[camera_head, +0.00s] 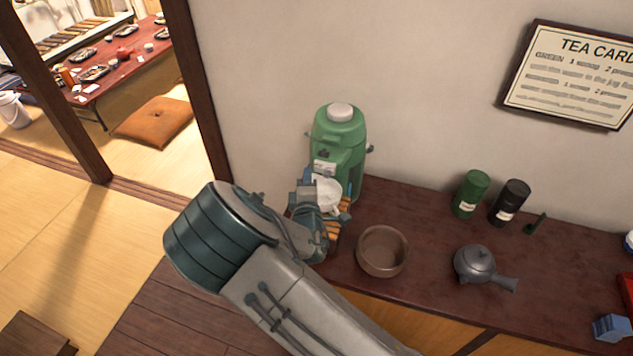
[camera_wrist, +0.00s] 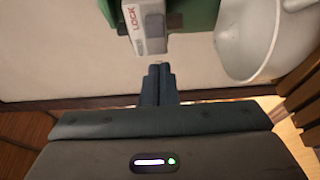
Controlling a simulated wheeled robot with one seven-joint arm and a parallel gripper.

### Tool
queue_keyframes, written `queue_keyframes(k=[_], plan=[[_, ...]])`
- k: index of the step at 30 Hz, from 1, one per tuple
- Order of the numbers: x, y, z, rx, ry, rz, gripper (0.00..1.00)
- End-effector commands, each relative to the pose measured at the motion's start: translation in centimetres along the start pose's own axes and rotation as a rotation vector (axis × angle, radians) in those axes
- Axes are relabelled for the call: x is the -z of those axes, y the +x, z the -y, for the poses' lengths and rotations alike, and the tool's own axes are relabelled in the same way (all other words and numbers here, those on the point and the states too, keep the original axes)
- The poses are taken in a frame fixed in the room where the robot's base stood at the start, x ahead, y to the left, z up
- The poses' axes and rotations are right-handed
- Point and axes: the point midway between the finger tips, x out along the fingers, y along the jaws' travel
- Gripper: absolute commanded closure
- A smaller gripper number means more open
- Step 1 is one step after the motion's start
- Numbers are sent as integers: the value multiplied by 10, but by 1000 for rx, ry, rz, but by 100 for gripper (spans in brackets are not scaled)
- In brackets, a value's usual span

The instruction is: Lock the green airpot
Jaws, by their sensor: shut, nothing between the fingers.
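The green airpot (camera_head: 340,135) stands upright at the left end of the dark red counter, against the wall, with a white round top button (camera_head: 340,112). In the wrist view its green body (camera_wrist: 190,14) shows at the top, with a pale block marked LOCK (camera_wrist: 146,22) on its front. My gripper (camera_wrist: 159,70) is shut and empty, its fingertips just below the LOCK block in the picture; I cannot tell whether they touch it. In the head view my gripper (camera_head: 318,178) is in front of the airpot and partly hides its lower part.
A white bowl or cup (camera_head: 328,192) is close beside my gripper, also at right in the wrist view (camera_wrist: 250,40). A brown bowl (camera_head: 382,251), a dark teapot (camera_head: 480,266), a green canister (camera_head: 470,194) and a black canister (camera_head: 510,203) stand on the counter (camera_head: 420,215).

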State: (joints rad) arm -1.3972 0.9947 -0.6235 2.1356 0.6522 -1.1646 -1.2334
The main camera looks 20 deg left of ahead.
Motion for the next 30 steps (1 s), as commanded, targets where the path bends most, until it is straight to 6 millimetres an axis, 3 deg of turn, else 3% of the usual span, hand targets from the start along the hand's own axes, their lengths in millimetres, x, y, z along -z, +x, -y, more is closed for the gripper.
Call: queue_keyframes(k=[1, 9, 15, 21, 30], plan=[[10, 4, 2, -1, 4, 0, 100], [6, -54, 3, 3, 1, 4, 100], [6, -85, 2, 2, 0, 4, 100], [5, -96, 0, 0, -1, 5, 100], [5, -96, 0, 0, 0, 5, 100]])
